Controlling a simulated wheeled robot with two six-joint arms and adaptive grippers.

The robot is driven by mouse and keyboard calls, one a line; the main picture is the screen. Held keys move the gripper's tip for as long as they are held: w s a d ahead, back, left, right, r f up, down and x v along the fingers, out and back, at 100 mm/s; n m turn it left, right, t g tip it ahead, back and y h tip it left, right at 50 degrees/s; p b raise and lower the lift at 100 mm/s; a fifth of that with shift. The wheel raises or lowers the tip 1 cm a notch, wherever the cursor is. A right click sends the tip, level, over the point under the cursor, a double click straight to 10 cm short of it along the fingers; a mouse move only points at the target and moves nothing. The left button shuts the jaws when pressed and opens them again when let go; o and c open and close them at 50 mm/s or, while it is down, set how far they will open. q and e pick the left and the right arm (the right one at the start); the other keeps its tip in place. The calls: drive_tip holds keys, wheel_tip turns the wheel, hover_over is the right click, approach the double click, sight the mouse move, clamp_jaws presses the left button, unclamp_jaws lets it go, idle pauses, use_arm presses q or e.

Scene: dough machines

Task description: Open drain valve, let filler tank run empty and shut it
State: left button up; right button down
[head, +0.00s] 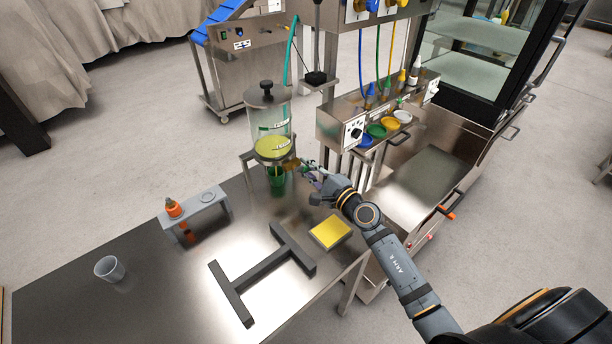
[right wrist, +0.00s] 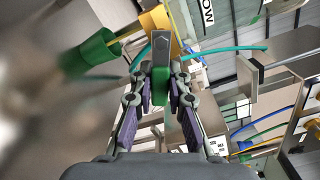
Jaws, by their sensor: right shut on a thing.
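The filler tank (head: 283,112) is a clear upright cylinder with a dark lid, standing over the far end of the steel table. Yellow-green filling (head: 272,147) lies in its lower part. The brass-yellow drain valve (head: 291,164) sits low on the tank's right side; its body also shows in the right wrist view (right wrist: 157,19). My right gripper (head: 308,170) is shut on the green valve handle (right wrist: 160,87). A green cup (head: 276,177) stands under the tank; a yellow streak shows at it, possibly running filling. My left gripper is out of view.
A yellow pad (head: 331,232) and a dark H-shaped frame (head: 236,292) lie on the table. A small steel stand (head: 207,205) with an orange bottle and a clear cup (head: 110,268) are at left. A steel machine (head: 345,118) with coloured bowls stands right.

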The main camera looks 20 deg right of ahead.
drive_tip(key=shift+d+r+n+b, duration=0.15)
drive_tip(key=shift+n+b, duration=0.1)
drive_tip(key=shift+n, duration=0.35)
drive_tip(key=shift+r+n+b, duration=0.15)
drive_tip(key=shift+n+b, duration=0.1)
drive_tip(key=shift+n, duration=0.35)
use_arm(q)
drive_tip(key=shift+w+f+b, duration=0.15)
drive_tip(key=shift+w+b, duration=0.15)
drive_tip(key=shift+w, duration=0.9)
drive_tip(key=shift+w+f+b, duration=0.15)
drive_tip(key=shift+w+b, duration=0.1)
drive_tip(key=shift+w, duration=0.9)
use_arm(e)
drive_tip(key=shift+r+n, duration=0.3)
drive_tip(key=shift+n, duration=0.4)
drive_tip(key=shift+r+n, duration=0.25)
drive_tip(key=shift+n, duration=0.45)
drive_tip(key=c, duration=1.3)
unclamp_jaws()
drive_tip(key=shift+v, duration=3.75)
drive_tip(key=shift+r, duration=0.1)
